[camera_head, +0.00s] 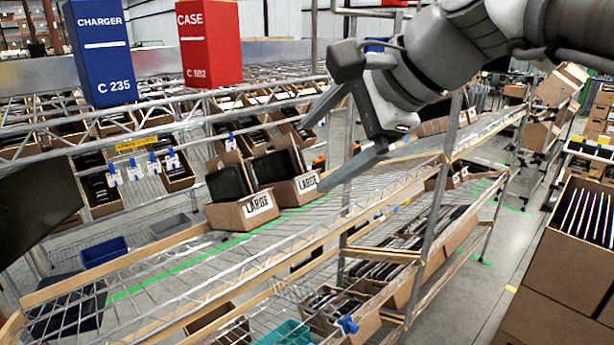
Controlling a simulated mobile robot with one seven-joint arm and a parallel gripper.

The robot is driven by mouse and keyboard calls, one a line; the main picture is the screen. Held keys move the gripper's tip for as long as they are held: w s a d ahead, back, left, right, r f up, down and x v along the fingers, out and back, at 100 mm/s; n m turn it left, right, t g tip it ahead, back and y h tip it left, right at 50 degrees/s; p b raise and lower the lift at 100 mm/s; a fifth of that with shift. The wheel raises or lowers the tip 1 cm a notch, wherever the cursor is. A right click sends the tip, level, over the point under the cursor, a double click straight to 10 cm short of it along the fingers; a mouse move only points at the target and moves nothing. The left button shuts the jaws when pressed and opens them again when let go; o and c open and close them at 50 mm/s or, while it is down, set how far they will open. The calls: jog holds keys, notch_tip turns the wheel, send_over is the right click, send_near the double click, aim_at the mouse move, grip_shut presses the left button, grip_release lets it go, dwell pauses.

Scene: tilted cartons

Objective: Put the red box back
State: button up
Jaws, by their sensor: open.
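A red box (209,43) marked CASE and C 582 stands upright on the top wire shelf at the upper left. A blue box (101,52) marked CHARGER and C 235 stands to its left, apart from it. My gripper (348,143) hangs above the middle wire shelf, right of and lower in the picture than the red box. Its two fingers are spread apart with nothing between them. It touches neither box.
Stacked cartons (560,270) fill the right edge. The middle shelf's left part is bare.

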jog(key=s+d+f+n+h, duration=0.2)
jog(key=s+f+n, duration=0.1)
jog(key=f, duration=0.3)
jog(key=s+d+f+n+h, duration=0.2)
jog(key=s+d+f+n, duration=0.1)
jog(key=f+n, duration=0.3)
jog(key=s+d+f+n+g+h, duration=0.1)
jog(key=s+d+f+n+h, duration=0.1)
jog(key=s+f+n, duration=0.3)
notch_tip(320, 180, down, 3)
jog(key=shift+s+d, duration=0.15)
jog(key=shift+d, duration=0.15)
jog(key=shift+f, duration=0.1)
notch_tip(320, 180, down, 3)
jog(key=b, duration=0.3)
jog(key=shift+f+b, duration=0.2)
jog(key=shift+b, duration=0.1)
